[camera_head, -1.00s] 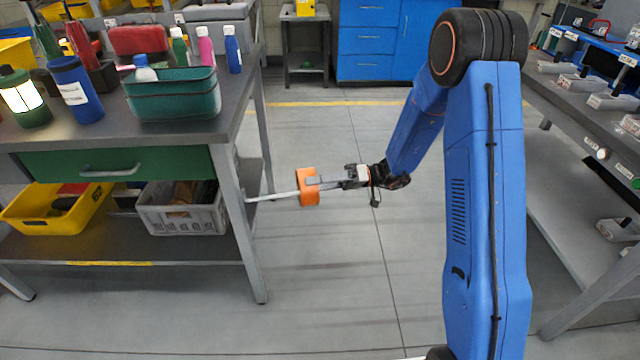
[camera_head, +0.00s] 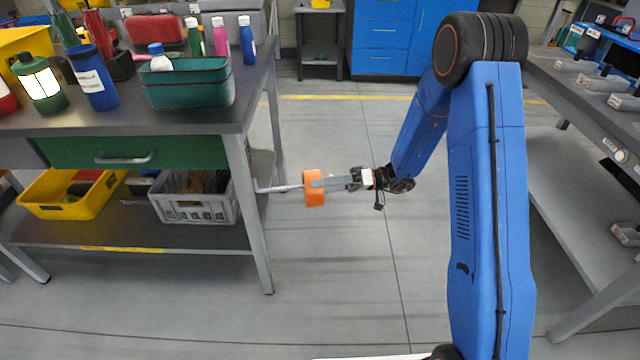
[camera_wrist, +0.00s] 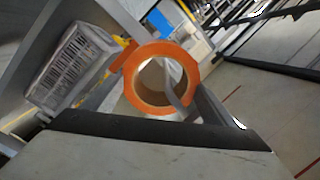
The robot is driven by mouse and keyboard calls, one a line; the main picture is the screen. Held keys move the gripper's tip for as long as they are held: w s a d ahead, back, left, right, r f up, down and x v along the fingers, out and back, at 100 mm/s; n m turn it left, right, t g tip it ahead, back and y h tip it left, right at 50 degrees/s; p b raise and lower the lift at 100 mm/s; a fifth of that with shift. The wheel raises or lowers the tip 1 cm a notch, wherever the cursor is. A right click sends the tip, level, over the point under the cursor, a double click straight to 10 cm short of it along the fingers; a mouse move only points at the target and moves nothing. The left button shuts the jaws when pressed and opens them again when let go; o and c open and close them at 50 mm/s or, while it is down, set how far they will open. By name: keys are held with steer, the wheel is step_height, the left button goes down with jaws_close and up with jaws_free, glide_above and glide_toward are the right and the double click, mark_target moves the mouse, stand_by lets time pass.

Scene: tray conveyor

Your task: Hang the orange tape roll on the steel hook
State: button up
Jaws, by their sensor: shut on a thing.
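The orange tape roll (camera_head: 314,194) is in the air right of the bench, its hole facing the bench side. My gripper (camera_head: 322,183) is shut on its rim from the right. The steel hook (camera_head: 278,188) is a thin grey rod sticking out to the right from the bench leg. Its free end meets the roll's left side in the head view. In the wrist view the roll (camera_wrist: 191,76) shows as a ring, with a grey strip seen in its hole. I cannot tell how far the rod goes into the hole.
The workbench (camera_head: 190,122) holds a green basket (camera_head: 187,95) and several bottles. A yellow bin (camera_head: 72,200) and a grey crate (camera_head: 195,208) sit on its lower shelf. Another bench (camera_head: 575,170) stands at right. The floor (camera_head: 340,270) between is clear.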

stand_by(0.3)
steer(key=o, duration=1.2)
steer(key=w+d, duration=0.2)
steer(key=d, duration=1.5)
steer(key=s+r+m+g+h, duration=0.1)
steer(key=s+r+h, duration=0.35)
steer(key=s, duration=0.45)
steer(key=s+r+m+h, duration=0.1)
steer(key=s+r+h, duration=0.3)
steer(key=s+r, duration=0.3)
steer(key=shift+s+d+r+m+t+h, duration=1.1)
steer(key=shift+s+d+t+h, duration=0.4)
steer(key=shift+s, duration=1.35)
steer(key=shift+s+d+r+m+t+h, duration=0.9)
steer(key=shift+s+d+m+t+h, duration=0.6)
steer(key=shift+s, duration=1.4)
steer(key=shift+s+d+r+m+t+h, duration=1.1)
steer(key=shift+s+d+h, duration=0.7)
steer(key=shift+s, duration=1.05)
steer(key=shift+d+f, duration=0.1)
steer(key=shift+d, duration=0.05)
